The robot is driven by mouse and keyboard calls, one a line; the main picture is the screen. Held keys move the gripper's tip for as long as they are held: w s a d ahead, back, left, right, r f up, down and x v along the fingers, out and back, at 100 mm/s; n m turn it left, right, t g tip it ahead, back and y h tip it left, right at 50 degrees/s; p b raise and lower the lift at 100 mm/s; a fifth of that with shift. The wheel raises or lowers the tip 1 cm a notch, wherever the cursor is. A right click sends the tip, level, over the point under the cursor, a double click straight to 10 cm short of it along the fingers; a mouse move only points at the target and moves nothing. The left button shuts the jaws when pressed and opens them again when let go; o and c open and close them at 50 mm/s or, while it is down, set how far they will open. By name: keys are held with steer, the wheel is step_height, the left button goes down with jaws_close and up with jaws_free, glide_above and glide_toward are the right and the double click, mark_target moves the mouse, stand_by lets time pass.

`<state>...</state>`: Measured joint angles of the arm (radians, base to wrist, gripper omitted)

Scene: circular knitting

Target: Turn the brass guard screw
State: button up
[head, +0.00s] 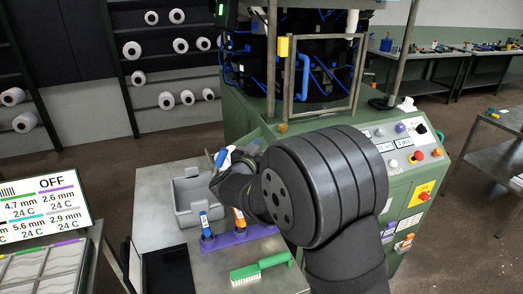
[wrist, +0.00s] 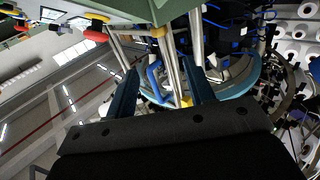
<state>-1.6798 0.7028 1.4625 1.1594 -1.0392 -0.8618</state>
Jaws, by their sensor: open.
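The brass guard screw (head: 282,128) is a small brass knob at the foot of the wire guard gate (head: 293,80), on the green machine's top edge. In the wrist view it appears as a brass knob (wrist: 157,32), upper middle, beside the green body. My gripper (wrist: 162,66) is open and empty, its two dark blue fingers pointing toward the gate, apart from the screw. The gate's posts and blue handle show between the fingers in that view. In the head view my dark wrist covers most of the gripper.
A yellow block (head: 283,47) sits on the gate post. A control panel (head: 405,140) with buttons is at right. On the table (head: 160,190) are a grey bin (head: 185,212), a purple tool holder (head: 245,236) and a green brush (head: 261,268). An OFF screen (head: 45,207) stands at left.

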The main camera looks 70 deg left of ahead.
steer(key=shift+v, duration=0.8)
steer(key=n+g+y, duration=0.4)
steer(key=n+g, duration=0.1)
steer(key=g, duration=0.2)
glide_toward(283, 129)
steer(key=x, duration=1.1)
steer(key=shift+w+a, duration=0.2)
steer(key=shift+a, duration=0.1)
steer(key=shift+r, duration=0.1)
steer(key=c, duration=0.9)
